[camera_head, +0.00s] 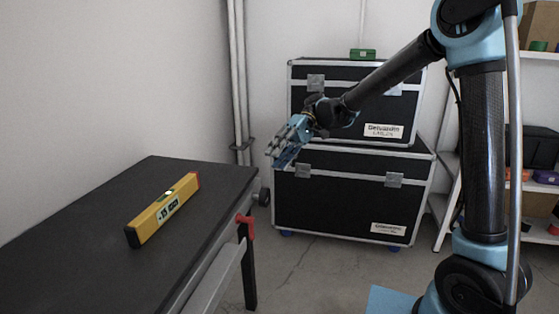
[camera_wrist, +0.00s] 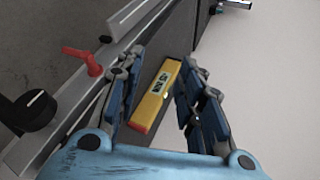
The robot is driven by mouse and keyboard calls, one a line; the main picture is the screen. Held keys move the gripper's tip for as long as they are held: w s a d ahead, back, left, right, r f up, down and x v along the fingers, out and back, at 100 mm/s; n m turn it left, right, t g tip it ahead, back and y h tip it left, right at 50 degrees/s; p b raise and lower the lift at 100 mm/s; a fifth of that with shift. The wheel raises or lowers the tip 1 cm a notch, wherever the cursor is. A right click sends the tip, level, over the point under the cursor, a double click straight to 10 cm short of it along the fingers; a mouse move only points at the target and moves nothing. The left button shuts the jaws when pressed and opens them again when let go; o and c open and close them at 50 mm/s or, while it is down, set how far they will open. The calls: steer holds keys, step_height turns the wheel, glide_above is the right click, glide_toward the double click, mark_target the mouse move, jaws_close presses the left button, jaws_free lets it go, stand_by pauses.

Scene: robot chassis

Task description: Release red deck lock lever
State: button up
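The red deck lock lever (camera_head: 246,222) sits on the near right side of the dark table, just below its top edge. In the wrist view the red lever (camera_wrist: 84,60) shows at upper left, outside the left finger, beside a grey metal rail. My gripper (camera_head: 277,156) is in the air, above and to the right of the lever in the head view, and apart from it. In the wrist view my gripper (camera_wrist: 158,56) has its blue and black fingers spread, with nothing held between them.
A yellow spirit level (camera_head: 165,210) lies on the dark tabletop (camera_head: 90,225); it shows between my fingers in the wrist view. Two stacked black cases (camera_head: 345,195) stand behind my gripper, with a small green box (camera_head: 362,54) on top. Shelves stand at right. Bare floor lies between.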

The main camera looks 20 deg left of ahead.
steer(key=shift+w+d+r, duration=0.1)
steer(key=shift+w+r, duration=0.15)
steer(key=shift+r, duration=0.1)
stand_by(0.5)
steer(key=w+d+f+m+t+y, duration=0.1)
steer(key=w+d+m+t, duration=0.15)
steer(key=d, duration=0.65)
steer(key=w+d+f+m+t, duration=0.2)
steer(key=d+m+t, duration=0.1)
steer(key=d, duration=0.5)
steer(key=w+d+f+m+t+y, duration=0.1)
steer(key=w+d+m+t, duration=0.15)
steer(key=d, duration=0.65)
steer(key=s+d+f+m+t+h, duration=0.1)
steer(key=d+f, duration=0.3)
steer(key=d, duration=0.4)
steer(key=s+d+f+m+t+h, duration=0.2)
steer(key=s+d+f+m+t, duration=0.1)
steer(key=d, duration=0.6)
steer(key=s+d+f+m+t+h, duration=0.1)
steer(key=s+d+f+t, duration=0.1)
steer(key=d+f, duration=0.4)
steer(key=d+t, duration=0.1)
steer(key=d, duration=0.2)
steer(key=shift+s+m+h, duration=0.15)
steer(key=shift+m+h, duration=0.25)
steer(key=shift+a, duration=0.1)
